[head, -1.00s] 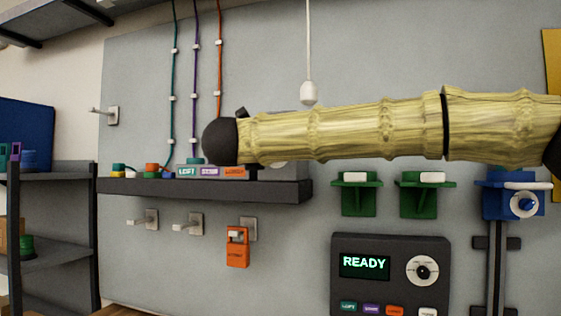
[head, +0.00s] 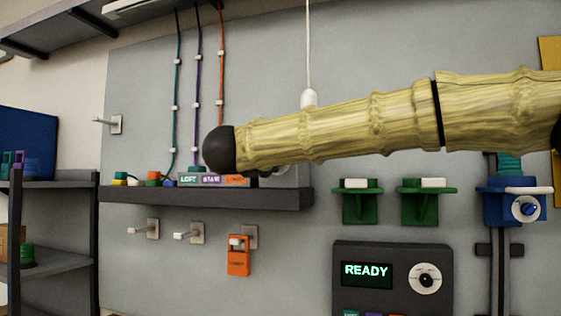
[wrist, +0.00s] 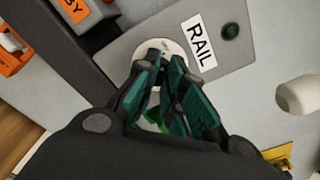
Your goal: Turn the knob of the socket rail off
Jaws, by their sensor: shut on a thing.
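The socket rail's grey panel (wrist: 228,58) carries a black-on-white RAIL label and a round dark green lamp (wrist: 231,31), which looks unlit. Its knob sits on a pale round dial (wrist: 136,45) left of the label. My gripper (wrist: 166,58) has its teal fingers closed together over the dial, shut on the knob. The fingers hide most of the knob, so its pointing direction cannot be told. In the head view my arm hides the gripper and nearly all of the rail, above the right end of the dark shelf (head: 215,198).
An orange tag (head: 238,256) hangs on a hook below the shelf. A white pull handle (head: 309,98) hangs just behind my arm. Green brackets (head: 357,200), a blue holder (head: 513,207) and a dark console reading READY (head: 392,280) are at the right.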

